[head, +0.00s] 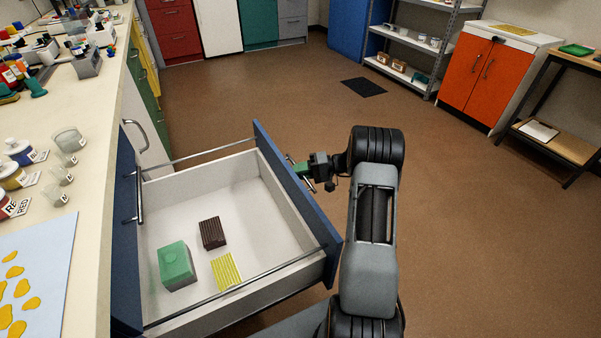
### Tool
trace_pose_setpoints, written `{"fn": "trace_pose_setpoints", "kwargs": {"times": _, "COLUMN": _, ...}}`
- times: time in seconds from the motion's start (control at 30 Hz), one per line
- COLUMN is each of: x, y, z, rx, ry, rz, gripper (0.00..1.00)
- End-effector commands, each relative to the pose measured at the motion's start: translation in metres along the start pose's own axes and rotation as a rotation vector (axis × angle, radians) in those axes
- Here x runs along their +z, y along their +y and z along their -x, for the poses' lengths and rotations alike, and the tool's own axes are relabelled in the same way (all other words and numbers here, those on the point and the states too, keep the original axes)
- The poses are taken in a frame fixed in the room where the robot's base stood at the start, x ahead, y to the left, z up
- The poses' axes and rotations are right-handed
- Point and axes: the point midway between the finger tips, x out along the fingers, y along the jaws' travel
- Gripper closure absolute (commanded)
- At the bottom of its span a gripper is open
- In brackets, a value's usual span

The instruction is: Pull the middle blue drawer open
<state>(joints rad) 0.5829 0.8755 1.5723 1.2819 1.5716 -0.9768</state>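A blue-fronted drawer (290,182) stands pulled far out from the bench, its white inside in view from above. I cannot tell from this view whether it is the middle one. My gripper (304,170) is at the outer face of the drawer front, by a thin metal handle bar (310,184). The green gripper tip is small and partly behind the drawer front's top edge, so I cannot tell whether the fingers are closed around the bar.
In the drawer lie a green-topped block (176,262), a dark ribbed block (212,232) and a yellow striped piece (226,271). Another blue front with a handle (139,190) is at the bench. An orange cabinet (482,76) stands far right. Brown floor (480,220) on the right is clear.

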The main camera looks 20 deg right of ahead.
Motion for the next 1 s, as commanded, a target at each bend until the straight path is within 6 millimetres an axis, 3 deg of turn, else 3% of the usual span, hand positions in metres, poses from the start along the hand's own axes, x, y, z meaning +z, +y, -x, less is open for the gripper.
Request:
{"fn": "trace_pose_setpoints", "kwargs": {"times": 0.17, "x": 0.000, "y": 0.001, "z": 0.002, "rx": 0.000, "ry": 0.003, "rz": -0.002, "gripper": 0.64}}
{"fn": "trace_pose_setpoints", "kwargs": {"times": 0.47, "x": 0.000, "y": 0.000, "z": 0.006, "rx": 0.000, "ry": 0.004, "rz": -0.003, "gripper": 0.64}}
{"fn": "trace_pose_setpoints", "kwargs": {"times": 0.57, "x": 0.000, "y": 0.000, "z": 0.017, "rx": 0.000, "ry": 0.006, "rz": -0.003, "gripper": 0.64}}
{"fn": "trace_pose_setpoints", "kwargs": {"times": 1.0, "x": 0.000, "y": 0.000, "z": 0.102, "rx": 0.000, "ry": 0.005, "rz": -0.002, "gripper": 0.64}}
